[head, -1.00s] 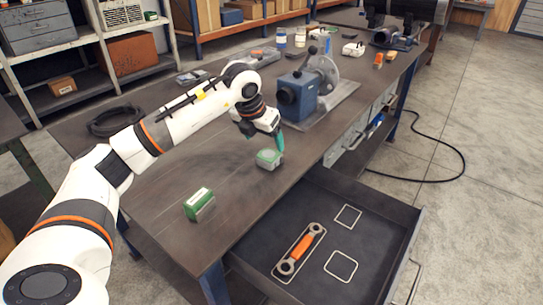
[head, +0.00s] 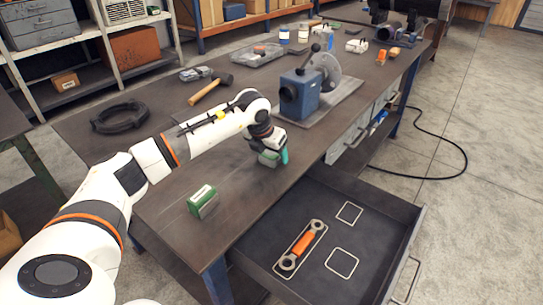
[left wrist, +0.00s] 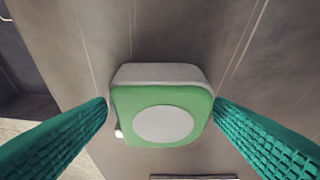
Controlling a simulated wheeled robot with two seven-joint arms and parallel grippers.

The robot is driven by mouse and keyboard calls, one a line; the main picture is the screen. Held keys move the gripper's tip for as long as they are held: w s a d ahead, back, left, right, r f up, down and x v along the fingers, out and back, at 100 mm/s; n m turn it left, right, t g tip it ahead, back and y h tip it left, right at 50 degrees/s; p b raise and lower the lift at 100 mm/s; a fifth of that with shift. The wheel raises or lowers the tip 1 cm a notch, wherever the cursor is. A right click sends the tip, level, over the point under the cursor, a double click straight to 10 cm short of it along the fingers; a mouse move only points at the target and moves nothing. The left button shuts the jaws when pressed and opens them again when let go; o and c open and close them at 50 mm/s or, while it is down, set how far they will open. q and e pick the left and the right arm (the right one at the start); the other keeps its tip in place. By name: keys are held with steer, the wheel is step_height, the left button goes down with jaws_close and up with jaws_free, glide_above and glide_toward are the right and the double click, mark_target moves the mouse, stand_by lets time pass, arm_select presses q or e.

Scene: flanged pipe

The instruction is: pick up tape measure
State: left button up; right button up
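The tape measure (head: 268,159), a small grey and green block, sits on the workbench close to its front edge, above the open drawer. In the left wrist view the tape measure (left wrist: 162,108) shows a green face with a pale round label. My left gripper (head: 270,154) is down around it, with one teal finger on each side. In the left wrist view the fingers of my left gripper (left wrist: 161,106) look open, very close to its sides, with no clear grip. The gripper partly hides the tape measure in the head view. My right gripper is not in view.
A green and white box (head: 202,201) stands nearer on the bench. The open drawer (head: 270,254) holds an orange-handled wrench (head: 302,244).

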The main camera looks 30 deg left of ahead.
arm_select(q)
steer(key=c, duration=0.9)
steer(key=shift+c, duration=0.3)
steer(key=shift+r, duration=0.1)
